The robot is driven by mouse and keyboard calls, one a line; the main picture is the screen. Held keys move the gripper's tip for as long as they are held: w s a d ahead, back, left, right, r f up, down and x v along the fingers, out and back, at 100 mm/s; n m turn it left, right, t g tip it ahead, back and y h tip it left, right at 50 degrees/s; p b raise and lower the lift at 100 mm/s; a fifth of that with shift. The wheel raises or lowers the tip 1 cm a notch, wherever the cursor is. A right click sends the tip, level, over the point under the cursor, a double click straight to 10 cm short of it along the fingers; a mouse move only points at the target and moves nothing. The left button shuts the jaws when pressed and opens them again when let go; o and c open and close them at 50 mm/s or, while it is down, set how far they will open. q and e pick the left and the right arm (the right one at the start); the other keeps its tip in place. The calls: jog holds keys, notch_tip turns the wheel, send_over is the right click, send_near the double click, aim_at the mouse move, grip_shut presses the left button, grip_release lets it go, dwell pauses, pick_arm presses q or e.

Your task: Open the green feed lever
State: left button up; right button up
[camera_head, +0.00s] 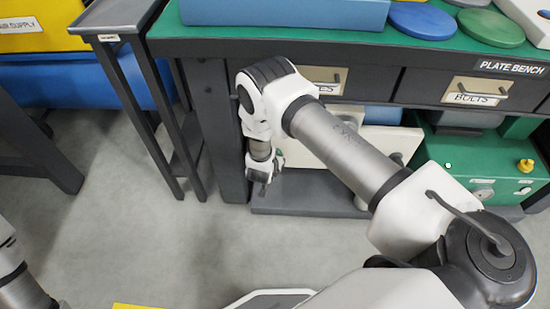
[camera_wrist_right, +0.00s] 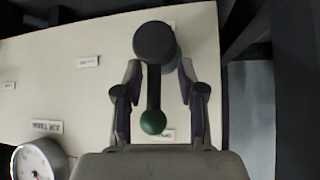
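The feed lever shows in the right wrist view as a dark bar with a green ball (camera_wrist_right: 153,121) at its end and a round black hub (camera_wrist_right: 154,42) at the other. It is mounted on a cream panel (camera_wrist_right: 60,85). My right gripper (camera_wrist_right: 160,100) is open, with one finger on each side of the lever and visible gaps to both. In the head view my right gripper (camera_head: 262,172) is low beside the bench leg; the lever cannot be made out there. My left gripper is out of view; only part of my left arm shows at the lower left.
A round gauge (camera_wrist_right: 38,162) sits on the panel at the lower left. The plate bench (camera_head: 400,55) with drawers (camera_head: 478,92) stands above my right gripper. A green unit (camera_head: 480,165) is on the lower shelf at right. A narrow side stand (camera_head: 115,18) is at left. The floor in front is clear.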

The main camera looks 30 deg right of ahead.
jog(key=shift+d+r, duration=0.1)
jog(key=shift+d, duration=0.05)
jog(key=shift+r, duration=0.15)
jog(key=v, duration=1.1)
jog(key=shift+s+a+r, duration=0.2)
jog(key=shift+s+a, duration=0.05)
jog(key=shift+a, duration=0.1)
